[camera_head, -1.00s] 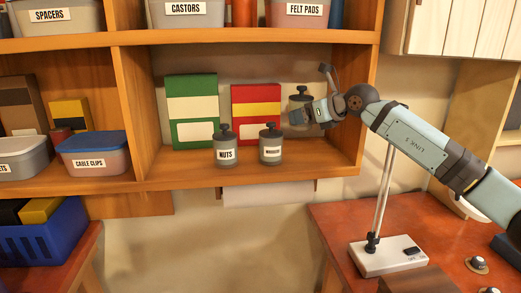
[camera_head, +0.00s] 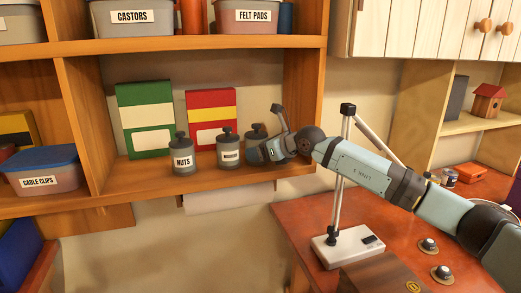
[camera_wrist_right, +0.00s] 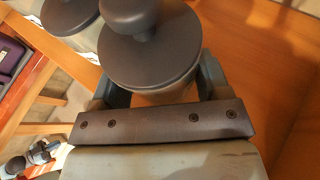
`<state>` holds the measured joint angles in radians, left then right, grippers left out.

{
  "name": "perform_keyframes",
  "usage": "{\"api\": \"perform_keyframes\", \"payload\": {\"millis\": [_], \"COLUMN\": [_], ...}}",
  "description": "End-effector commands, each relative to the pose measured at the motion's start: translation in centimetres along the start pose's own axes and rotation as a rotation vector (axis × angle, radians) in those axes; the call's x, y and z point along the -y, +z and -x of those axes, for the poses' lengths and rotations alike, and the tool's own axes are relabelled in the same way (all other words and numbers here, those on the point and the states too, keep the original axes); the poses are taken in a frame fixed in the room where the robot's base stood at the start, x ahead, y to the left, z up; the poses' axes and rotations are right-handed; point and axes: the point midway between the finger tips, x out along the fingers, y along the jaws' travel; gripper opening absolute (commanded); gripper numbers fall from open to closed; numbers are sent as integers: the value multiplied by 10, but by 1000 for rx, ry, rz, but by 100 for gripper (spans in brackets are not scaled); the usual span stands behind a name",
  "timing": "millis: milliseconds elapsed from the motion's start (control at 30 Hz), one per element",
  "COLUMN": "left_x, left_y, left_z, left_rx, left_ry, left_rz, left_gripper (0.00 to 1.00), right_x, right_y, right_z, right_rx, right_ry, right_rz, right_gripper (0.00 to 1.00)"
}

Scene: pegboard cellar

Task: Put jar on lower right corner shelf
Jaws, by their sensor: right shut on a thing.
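A grey jar with a dark knobbed lid (camera_head: 255,131) is at the right end of the open shelf compartment (camera_head: 180,187), partly hidden by my right gripper (camera_head: 267,150). In the right wrist view the lid of this jar (camera_wrist_right: 150,55) fills the space between the fingers, and the gripper is shut on it. The jar looks upright, at about shelf level; its base is hidden, so I cannot tell whether it touches the board. To its left stand a jar with a hard-to-read label (camera_head: 229,153) and a jar labelled NUTS (camera_head: 182,156). My left gripper is out of view.
A green box (camera_head: 146,115) and a red box (camera_head: 211,112) stand behind the jars. The compartment's right wall (camera_head: 303,90) is close to my gripper. A shelf with a birdhouse (camera_head: 488,100) is at far right.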

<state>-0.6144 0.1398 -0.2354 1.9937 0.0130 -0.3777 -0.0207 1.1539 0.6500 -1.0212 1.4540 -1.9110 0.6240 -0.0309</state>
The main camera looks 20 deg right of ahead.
Motion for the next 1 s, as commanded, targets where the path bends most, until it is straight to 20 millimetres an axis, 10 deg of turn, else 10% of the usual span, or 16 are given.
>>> {"api": "perform_keyframes", "payload": {"millis": [133,167,267,633,1000], "left_x": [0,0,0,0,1], "left_y": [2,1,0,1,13], "left_z": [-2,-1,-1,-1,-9], "left_rx": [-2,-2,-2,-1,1], "left_ry": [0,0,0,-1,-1], "left_rz": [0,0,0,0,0], "left_gripper": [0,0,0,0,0], "right_x": [0,0,0,0,1], "right_y": [-1,-2,-2,0,-2], "right_z": [-1,-1,-1,5,79], "right_rx": [5,0,0,0,0], "right_ry": [0,0,1,0,-1], "right_rz": [1,0,0,0,2], "right_gripper": [21,77,95,95,95]}}
